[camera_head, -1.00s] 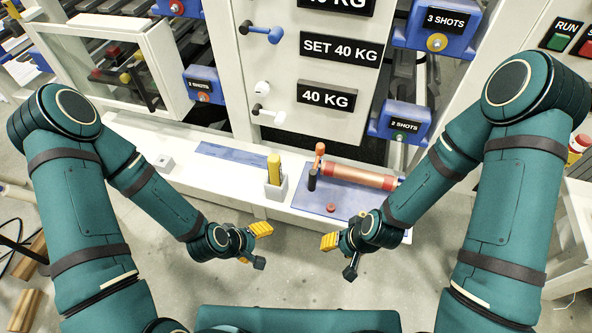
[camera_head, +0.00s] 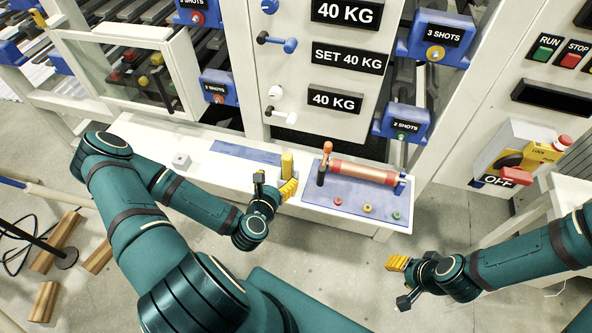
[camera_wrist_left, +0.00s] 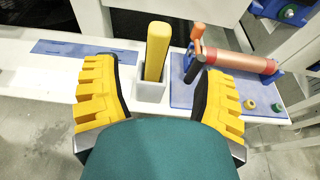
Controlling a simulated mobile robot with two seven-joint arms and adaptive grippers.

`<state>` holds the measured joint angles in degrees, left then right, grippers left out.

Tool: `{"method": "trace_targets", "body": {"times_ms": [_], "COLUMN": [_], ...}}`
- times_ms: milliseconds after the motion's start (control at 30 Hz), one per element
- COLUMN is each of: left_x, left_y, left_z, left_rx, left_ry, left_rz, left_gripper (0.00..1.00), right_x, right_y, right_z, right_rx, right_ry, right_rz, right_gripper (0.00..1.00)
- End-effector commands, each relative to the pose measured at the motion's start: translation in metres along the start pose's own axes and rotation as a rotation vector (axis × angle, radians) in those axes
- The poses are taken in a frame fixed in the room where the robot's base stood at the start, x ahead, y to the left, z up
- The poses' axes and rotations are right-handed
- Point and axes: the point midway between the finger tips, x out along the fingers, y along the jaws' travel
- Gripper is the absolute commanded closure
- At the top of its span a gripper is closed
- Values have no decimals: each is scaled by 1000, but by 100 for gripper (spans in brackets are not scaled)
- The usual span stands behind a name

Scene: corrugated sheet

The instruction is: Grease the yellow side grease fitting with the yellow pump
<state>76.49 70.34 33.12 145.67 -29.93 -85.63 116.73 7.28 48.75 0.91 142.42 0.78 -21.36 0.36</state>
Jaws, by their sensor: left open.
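A yellow upright bar (camera_head: 287,163) stands in a small white holder on the white ledge; it also shows in the left wrist view (camera_wrist_left: 157,52), with its holder (camera_wrist_left: 151,90). My left gripper (camera_head: 274,186) is open in front of it, with the bar between its spread fingers in the wrist view, no contact visible. A pump with a copper barrel (camera_head: 363,172) and orange handle lies on a blue mat (camera_head: 340,201). My right gripper (camera_head: 400,283) is open and empty over the floor at right.
Red, yellow and green caps (camera_head: 367,208) lie on the mat's front. Other blue blocks (camera_head: 217,84) carry red, orange or green fittings. A switch panel (camera_head: 520,150) is at right.

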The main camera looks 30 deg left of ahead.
Motion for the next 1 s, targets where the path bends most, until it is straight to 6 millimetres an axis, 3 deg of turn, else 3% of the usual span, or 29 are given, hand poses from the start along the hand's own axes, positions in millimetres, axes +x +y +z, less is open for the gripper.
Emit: {"method": "trace_targets", "body": {"times_ms": [100, 300, 600, 1000], "left_x": [23, 58, 80, 126], "left_y": [-1, -1, -1, 1], "left_z": [-4, -1, -2, -5], "left_rx": [4, 5, 4, 5], "left_ry": [-4, 0, 2, 1], "left_rz": [-2, -2, -3, -3], "left_gripper": [29, 29, 29, 29], "right_x": [17, 12, 14, 17], "right_y": [6, 5, 5, 7], "right_z": [7, 7, 7, 9], "right_rx": [-4, -4, -4, -5], "right_ry": [-14, -13, -15, -18], "right_rz": [-1, -1, -1, -2], "right_gripper": [53, 53, 53, 53]}}
